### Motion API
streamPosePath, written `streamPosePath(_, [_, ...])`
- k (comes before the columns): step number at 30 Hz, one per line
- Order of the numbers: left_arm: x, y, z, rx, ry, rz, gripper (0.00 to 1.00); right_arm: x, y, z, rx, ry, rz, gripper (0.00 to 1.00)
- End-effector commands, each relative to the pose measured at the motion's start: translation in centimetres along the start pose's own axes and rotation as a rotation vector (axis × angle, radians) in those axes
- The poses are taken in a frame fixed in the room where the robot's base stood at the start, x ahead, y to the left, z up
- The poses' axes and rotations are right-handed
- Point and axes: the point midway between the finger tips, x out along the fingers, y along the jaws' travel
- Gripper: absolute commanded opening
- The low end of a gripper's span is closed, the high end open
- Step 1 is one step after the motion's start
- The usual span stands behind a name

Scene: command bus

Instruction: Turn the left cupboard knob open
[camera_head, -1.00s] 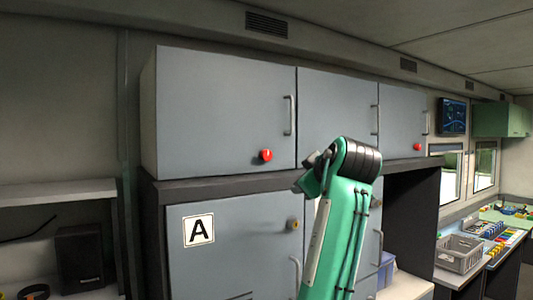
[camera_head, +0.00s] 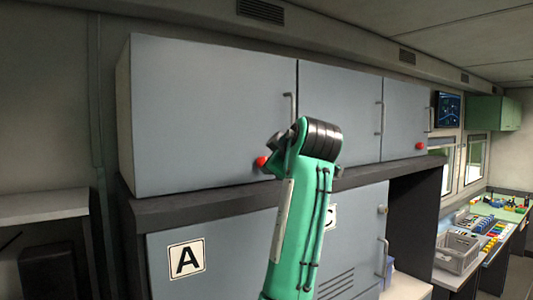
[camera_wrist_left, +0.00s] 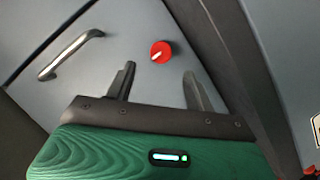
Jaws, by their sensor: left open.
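The left cupboard door (camera_head: 205,110) is grey and looks closed. Its red round knob (camera_head: 261,162) sits near the lower right corner, at the edge of my green arm in the head view. In the left wrist view the red knob (camera_wrist_left: 161,51) shows a pale slanted mark. My left gripper (camera_wrist_left: 159,68) is open, its two dark fingers pointing at the door. The knob appears between and just past the fingertips; I cannot tell whether they touch it. My right gripper is in neither view.
A metal bar handle (camera_head: 289,115) stands above the knob; it also shows in the left wrist view (camera_wrist_left: 70,55). A dark ledge (camera_head: 200,205) runs below the upper cupboards. A lower door carries an A label (camera_head: 186,259). Another red knob (camera_head: 420,146) is farther right.

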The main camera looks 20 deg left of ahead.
Motion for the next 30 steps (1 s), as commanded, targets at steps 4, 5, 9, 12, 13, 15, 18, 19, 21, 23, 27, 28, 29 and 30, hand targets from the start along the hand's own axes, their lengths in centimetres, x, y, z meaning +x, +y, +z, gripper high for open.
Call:
streamPosePath(4, [3.0, 0.2, -0.4, 0.002, 0.0, -0.005, 0.54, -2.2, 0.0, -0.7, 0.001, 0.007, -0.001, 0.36])
streamPosePath(5, [3.4, 0.2, -0.3, 0.002, 0.0, -0.004, 0.54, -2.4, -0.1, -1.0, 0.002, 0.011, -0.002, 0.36])
streamPosePath(9, [5.4, 0.2, -0.2, 0.001, 0.0, -0.003, 0.54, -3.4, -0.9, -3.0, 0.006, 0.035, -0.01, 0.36])
streamPosePath(12, [6.2, 0.1, -0.1, 0.0, -0.001, -0.001, 0.54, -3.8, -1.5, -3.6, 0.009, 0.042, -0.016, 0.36])
streamPosePath(13, [6.4, 0.1, -0.1, 0.0, -0.001, -0.001, 0.54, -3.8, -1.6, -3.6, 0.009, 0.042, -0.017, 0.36])
streamPosePath(15, [6.8, 0.0, -0.1, 0.0, -0.001, -0.001, 0.54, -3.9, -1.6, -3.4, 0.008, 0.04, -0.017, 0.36])
streamPosePath(18, [7.0, -0.1, 0.0, -0.001, -0.001, -0.001, 0.54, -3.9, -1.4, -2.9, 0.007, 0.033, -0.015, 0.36])
streamPosePath(19, [7.0, -0.1, 0.0, -0.001, -0.001, -0.001, 0.54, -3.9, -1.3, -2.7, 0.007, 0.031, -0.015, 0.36])
streamPosePath(21, [7.0, -0.1, 0.0, -0.001, -0.001, -0.001, 0.54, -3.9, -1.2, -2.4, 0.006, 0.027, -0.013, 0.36])
streamPosePath(23, [7.0, -0.1, 0.0, -0.001, -0.001, 0.0, 0.54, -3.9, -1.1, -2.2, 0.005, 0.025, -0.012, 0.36])
streamPosePath(27, [7.0, -0.1, 0.0, -0.001, -0.001, 0.0, 0.36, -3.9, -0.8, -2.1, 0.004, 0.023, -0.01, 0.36])
streamPosePath(28, [7.0, -0.1, 0.0, -0.001, -0.001, 0.0, 0.31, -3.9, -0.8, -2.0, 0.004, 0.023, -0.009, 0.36])
streamPosePath(29, [7.0, -0.1, 0.0, -0.001, -0.001, 0.0, 0.25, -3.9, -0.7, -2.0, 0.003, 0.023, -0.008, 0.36])
streamPosePath(30, [7.0, -0.1, 0.0, -0.001, -0.001, 0.0, 0.17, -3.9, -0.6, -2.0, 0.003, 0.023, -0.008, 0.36])
